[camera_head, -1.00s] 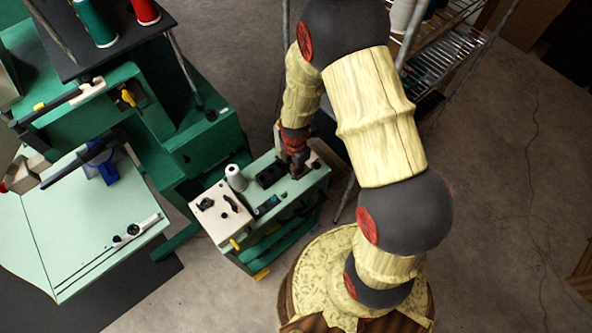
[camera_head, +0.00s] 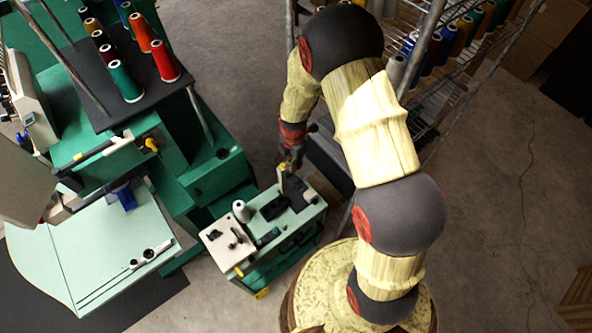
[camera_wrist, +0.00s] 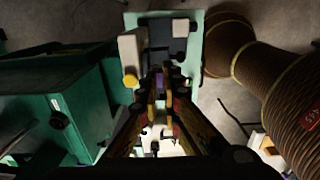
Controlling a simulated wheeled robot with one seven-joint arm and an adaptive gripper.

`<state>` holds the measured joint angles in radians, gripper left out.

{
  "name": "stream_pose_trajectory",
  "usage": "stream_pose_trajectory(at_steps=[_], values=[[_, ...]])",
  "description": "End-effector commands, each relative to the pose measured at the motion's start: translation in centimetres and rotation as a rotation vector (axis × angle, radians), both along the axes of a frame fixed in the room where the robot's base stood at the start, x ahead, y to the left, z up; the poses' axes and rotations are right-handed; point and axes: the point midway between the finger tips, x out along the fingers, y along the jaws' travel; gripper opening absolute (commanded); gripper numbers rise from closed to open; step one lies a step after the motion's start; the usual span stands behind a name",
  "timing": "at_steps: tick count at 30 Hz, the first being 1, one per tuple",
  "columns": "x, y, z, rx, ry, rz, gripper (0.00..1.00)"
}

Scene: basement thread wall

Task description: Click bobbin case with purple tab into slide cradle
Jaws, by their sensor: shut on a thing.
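My gripper (camera_head: 291,164) is at the far end of the small green cart, near an upright beige block (camera_head: 281,179). In the wrist view its fingers (camera_wrist: 160,82) are closed together on a small purple part (camera_wrist: 159,79), which looks like the bobbin case's tab. The fingers hide most of the case, and the head view does not show it. The cart top carries a dark tray (camera_head: 274,208) and a beige panel with black fittings (camera_head: 224,247). I cannot tell for sure which fitting is the slide cradle.
A white thread cone (camera_head: 241,211) stands on the cart. The green machine (camera_head: 205,175) with its pale table (camera_head: 95,262) is at the left. A wire rack of thread cones (camera_head: 440,55) stands behind my arm. Open floor lies at the right.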

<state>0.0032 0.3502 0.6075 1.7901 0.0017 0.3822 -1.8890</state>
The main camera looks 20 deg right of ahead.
Motion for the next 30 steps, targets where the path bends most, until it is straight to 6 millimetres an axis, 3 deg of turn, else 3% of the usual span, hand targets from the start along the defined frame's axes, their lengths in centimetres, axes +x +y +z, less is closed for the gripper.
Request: stream_pose_trajectory(at_steps=[8, 30], values=[[-0.2, 0.0, -1.0, 0.000, 0.010, 0.001, 0.00], [-0.2, 0.0, -6.7, 0.000, 0.009, 0.001, 0.00]])
